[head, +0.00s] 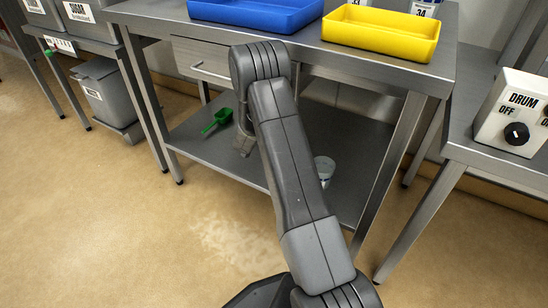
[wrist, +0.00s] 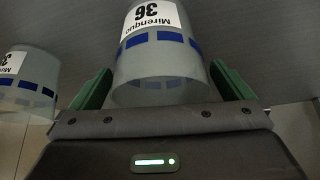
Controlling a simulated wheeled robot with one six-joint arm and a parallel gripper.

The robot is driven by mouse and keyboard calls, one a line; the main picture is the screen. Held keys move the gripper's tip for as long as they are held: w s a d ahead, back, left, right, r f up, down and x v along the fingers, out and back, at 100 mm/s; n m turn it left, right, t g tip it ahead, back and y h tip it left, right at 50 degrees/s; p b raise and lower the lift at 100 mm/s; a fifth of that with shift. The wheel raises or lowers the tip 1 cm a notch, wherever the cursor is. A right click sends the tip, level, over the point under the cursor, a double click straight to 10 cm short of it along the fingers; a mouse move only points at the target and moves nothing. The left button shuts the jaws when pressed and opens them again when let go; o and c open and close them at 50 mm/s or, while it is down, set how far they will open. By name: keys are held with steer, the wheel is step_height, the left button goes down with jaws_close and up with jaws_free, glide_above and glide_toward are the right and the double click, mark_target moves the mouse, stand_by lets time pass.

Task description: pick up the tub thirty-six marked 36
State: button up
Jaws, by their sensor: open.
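In the wrist view, tub thirty-six (wrist: 165,62) is a translucent tub with a band of blue blocks and a white label reading 36 and Mirenquo. It stands between the two green fingers of my gripper (wrist: 160,72). The fingers are apart, one on each side of the tub, and I see no clear grip on it.
A similar tub (wrist: 24,85) stands at the left in the wrist view, its number cut off. Blue (head: 255,14) and yellow (head: 382,36) trays sit on the table above. Table legs flank the shelf.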

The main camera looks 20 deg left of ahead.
steer(key=shift+w+f, duration=0.3)
steer(key=shift+f, duration=0.25)
steer(key=c, duration=1)
steer(key=shift+r, duration=0.1)
